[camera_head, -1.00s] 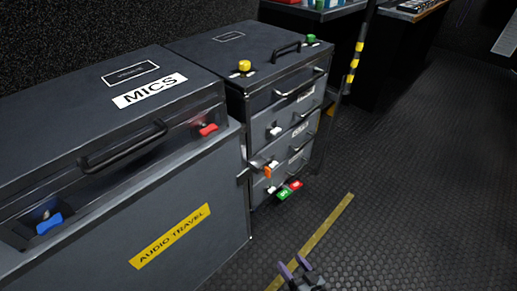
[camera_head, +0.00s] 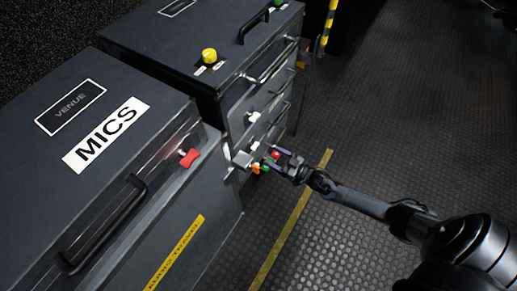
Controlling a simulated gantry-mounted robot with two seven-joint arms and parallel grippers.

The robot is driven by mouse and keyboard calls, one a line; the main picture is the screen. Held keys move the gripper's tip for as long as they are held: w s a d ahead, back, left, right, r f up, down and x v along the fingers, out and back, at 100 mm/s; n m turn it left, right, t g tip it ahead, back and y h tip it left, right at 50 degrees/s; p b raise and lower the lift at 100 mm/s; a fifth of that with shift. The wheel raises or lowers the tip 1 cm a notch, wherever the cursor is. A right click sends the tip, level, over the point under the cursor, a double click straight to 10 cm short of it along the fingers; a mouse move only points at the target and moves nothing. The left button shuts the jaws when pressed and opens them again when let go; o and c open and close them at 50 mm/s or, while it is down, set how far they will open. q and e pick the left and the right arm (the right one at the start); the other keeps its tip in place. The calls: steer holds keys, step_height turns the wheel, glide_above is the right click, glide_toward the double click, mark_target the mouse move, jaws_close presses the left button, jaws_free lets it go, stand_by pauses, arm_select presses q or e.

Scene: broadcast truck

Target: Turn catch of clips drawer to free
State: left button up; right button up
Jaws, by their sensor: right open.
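The drawer unit (camera_head: 238,120) stands at the upper centre, with stacked drawers, bar handles and small catches on its front. No drawer label can be read now, so I cannot tell which drawer is the clips one. A white catch (camera_head: 253,117) shows on an upper drawer. My left gripper is out of view.
The MICS case (camera_head: 120,165) fills the left, with a black handle (camera_head: 105,225) and a red latch (camera_head: 189,158). A yellow knob (camera_head: 209,55) tops the drawer unit. A yellow-black post (camera_head: 328,25) stands behind. The floor (camera_head: 390,130) at the right is clear.

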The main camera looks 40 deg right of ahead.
mark_target(258, 146)
steer(key=x, duration=0.2)
steer(key=d+b+x, duration=0.1)
steer(key=x, duration=0.1)
steer(key=shift+w+a, duration=0.1)
steer(key=shift+w, duration=0.1)
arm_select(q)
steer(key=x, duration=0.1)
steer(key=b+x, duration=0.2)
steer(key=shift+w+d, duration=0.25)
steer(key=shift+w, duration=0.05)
arm_select(e)
steer(key=x, duration=0.4)
steer(key=shift+s+a, duration=0.1)
steer(key=shift+a, duration=0.1)
steer(key=shift+s, duration=0.1)
steer(key=shift+a+f, duration=0.1)
steer(key=shift+c, duration=1.1)
steer(key=c, duration=0.8)
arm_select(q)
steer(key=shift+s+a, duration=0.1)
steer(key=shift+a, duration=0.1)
arm_select(e)
steer(key=shift+c, duration=0.2)
